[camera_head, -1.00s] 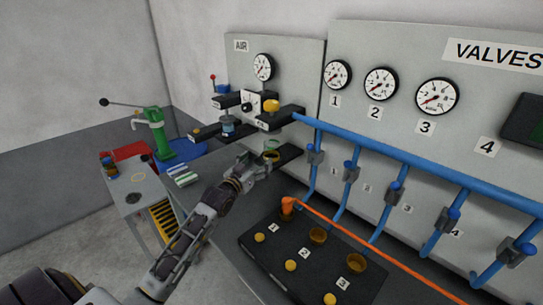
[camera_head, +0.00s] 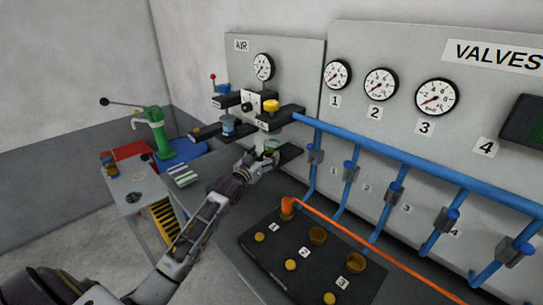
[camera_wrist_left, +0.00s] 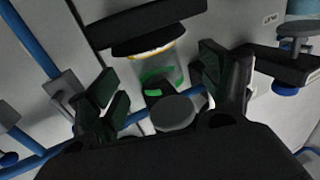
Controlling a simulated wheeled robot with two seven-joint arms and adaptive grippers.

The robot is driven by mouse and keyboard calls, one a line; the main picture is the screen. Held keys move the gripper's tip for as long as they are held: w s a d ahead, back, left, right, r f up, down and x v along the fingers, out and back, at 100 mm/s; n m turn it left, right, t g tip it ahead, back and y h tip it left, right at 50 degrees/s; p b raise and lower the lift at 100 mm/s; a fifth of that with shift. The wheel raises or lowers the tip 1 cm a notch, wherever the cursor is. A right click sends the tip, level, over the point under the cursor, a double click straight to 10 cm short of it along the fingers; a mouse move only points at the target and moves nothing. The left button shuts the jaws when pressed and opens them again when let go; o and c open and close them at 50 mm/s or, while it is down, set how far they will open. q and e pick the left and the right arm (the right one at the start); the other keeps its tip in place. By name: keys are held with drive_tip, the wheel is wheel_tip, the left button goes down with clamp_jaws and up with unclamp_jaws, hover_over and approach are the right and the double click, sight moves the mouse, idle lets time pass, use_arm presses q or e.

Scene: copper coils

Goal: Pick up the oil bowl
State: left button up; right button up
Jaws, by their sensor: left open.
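A clear bowl with a yellowish rim and green marks, which I take for the oil bowl (camera_wrist_left: 172,62), shows in the wrist view beside a black block. In the head view the bowl (camera_head: 271,145) is small and partly hidden by my left gripper (camera_head: 262,154), below the yellow-topped air unit. My left gripper is open, with its dark fingers (camera_wrist_left: 160,88) to either side of the bowl in the wrist view. I cannot tell whether a finger touches it. My right gripper is not in view.
Black blocks of the air unit (camera_head: 281,119) stick out of the wall panel above the gripper. Blue pipes (camera_head: 420,167) run along the panel to the right. A black tray (camera_head: 262,256) with cups lies in front. A grey cart (camera_head: 131,184) stands at left.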

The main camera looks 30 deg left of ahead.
sight(268, 152)
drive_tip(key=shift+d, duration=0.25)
use_arm(q)
drive_tip(key=shift+w, duration=0.3)
drive_tip(key=shift+w+d+r, duration=0.15)
drive_tip(key=shift+w, duration=0.45)
drive_tip(key=shift+w+d+p, duration=0.15)
drive_tip(key=shift+w+p, duration=0.25)
drive_tip(key=shift+w, duration=1.25)
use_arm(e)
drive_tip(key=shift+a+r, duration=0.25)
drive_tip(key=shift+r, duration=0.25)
